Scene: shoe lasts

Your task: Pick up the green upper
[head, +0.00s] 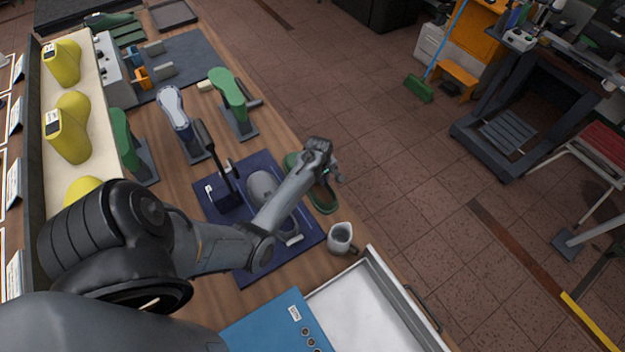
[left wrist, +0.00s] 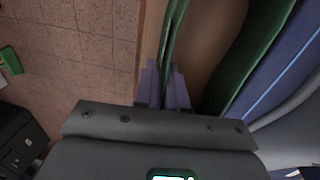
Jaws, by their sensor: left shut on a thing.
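The green upper (head: 323,204) lies at the right edge of the wooden bench, beside the navy mat, partly hidden by my left arm and hand. My left gripper (head: 331,174) is over it, pointing down. In the left wrist view the gripper's fingers (left wrist: 164,88) are shut on a thin green edge of the upper (left wrist: 252,48), whose tan inside shows between its two green walls. I cannot tell whether the upper is clear of the bench. My right gripper is not in view.
A navy mat (head: 228,262) carries a grey last (head: 262,187) close by. A white mug (head: 341,237) stands just below the upper, above a metal tray (head: 395,290) and blue box (head: 265,325). Green (head: 229,92) and white-blue (head: 172,103) lasts stand behind. Open floor lies right.

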